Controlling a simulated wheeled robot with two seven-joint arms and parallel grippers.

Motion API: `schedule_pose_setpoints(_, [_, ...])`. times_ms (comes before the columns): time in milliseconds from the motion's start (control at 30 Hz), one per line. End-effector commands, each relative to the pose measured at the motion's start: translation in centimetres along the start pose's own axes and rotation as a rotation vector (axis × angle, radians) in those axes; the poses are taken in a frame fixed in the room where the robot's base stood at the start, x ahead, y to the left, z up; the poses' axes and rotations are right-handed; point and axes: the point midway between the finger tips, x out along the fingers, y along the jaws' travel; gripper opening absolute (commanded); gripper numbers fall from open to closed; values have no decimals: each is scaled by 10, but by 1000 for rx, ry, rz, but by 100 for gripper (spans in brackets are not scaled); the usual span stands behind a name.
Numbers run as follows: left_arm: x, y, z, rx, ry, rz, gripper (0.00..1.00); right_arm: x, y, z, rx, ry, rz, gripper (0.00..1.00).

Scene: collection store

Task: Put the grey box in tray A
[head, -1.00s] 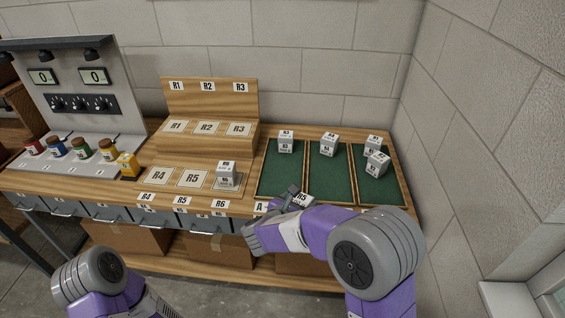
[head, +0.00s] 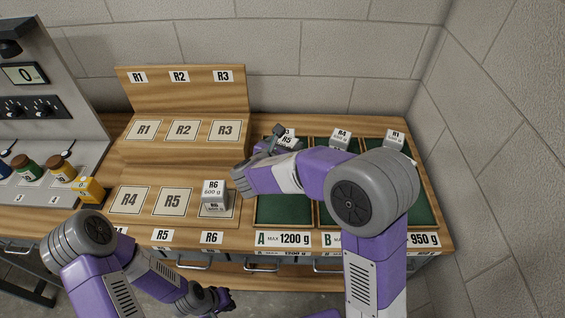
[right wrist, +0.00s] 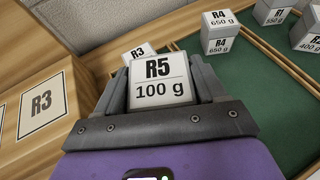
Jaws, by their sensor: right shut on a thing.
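My right gripper (right wrist: 160,88) is shut on a pale grey box marked R5, 100 g (right wrist: 160,80). In the head view the R5 box (head: 287,142) is at the back of green-floored tray A (head: 285,210), just in front of the R3 box (right wrist: 140,53). I cannot tell whether it touches the tray floor. My right arm hides part of the trays. A similar pale grey box, R6, 600 g (head: 213,195), stands on its marked spot left of tray A. My left gripper (head: 220,299) is low in front of the bench; its jaws are unclear.
The R4 box (head: 340,138) is at the back of tray B (head: 327,213). The R1 box (head: 394,140) and R2 box (right wrist: 308,34) are in the right-hand tray. A wooden step rack (head: 185,150) stands left of the trays. Tray A's front is clear.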

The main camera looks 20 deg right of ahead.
Motion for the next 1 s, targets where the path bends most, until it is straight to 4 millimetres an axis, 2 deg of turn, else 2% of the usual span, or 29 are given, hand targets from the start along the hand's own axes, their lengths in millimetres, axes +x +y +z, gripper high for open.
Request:
schedule_pose_setpoints(33, [5, -2, 0, 0, -1, 0, 0, 5, 0, -10, -3, -1, -1, 28])
schedule_pose_setpoints(233, [11, -4, 0, 0, -1, 0, 0, 12, 0, -28, -1, -2, 0, 28])
schedule_pose_setpoints(400, [21, -8, -1, 0, 0, 0, 0, 23, 0, -56, -2, -1, -1, 28])
schedule_pose_setpoints(500, [24, -9, -1, 0, 0, 0, 0, 27, 0, -65, -1, -1, 0, 28])
schedule_pose_setpoints(900, [26, -10, -1, 0, 0, 0, 0, 29, 0, -68, 1, -3, 1, 28])
schedule_pose_setpoints(933, [26, -10, -1, 0, 0, 0, 0, 29, 0, -70, 0, -1, 1, 72])
schedule_pose_setpoints(1000, [25, -10, -1, 0, 0, 0, 0, 28, 0, -69, 0, -1, 1, 82])
